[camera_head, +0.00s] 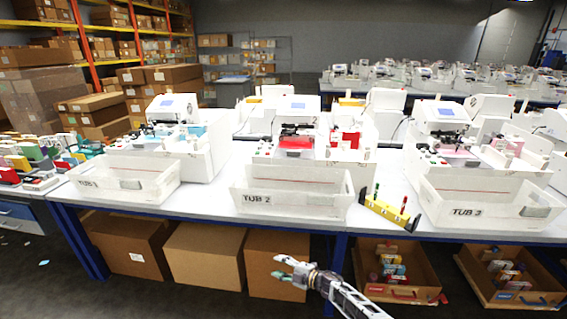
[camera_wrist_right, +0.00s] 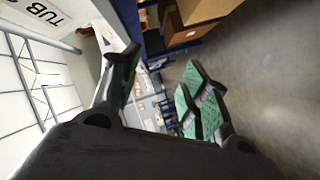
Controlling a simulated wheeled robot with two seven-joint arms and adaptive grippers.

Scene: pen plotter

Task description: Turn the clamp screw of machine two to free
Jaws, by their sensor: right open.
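Machine two (camera_head: 350,172) is the white plotter in the middle of the bench in the head view, behind the clear tub marked TUB 2 (camera_head: 290,205). It has a small screen on top, a dark carriage and a red patch on its bed. Its clamp screw is too small to make out. My right gripper (camera_head: 278,267) is in front of the bench and below TUB 2, well apart from the machine. It is open and empty; its green-padded fingers also show apart in the right wrist view (camera_wrist_right: 165,58). My left gripper is not in view.
TUB 1 (camera_head: 125,184) and TUB 3 (camera_head: 485,211) stand before the side machines. A yellow holder (camera_head: 390,213) with upright tools sits right of TUB 2. Closed cartons (camera_head: 205,254) and open boxes (camera_head: 397,272) are under the bench. The floor in front has free room.

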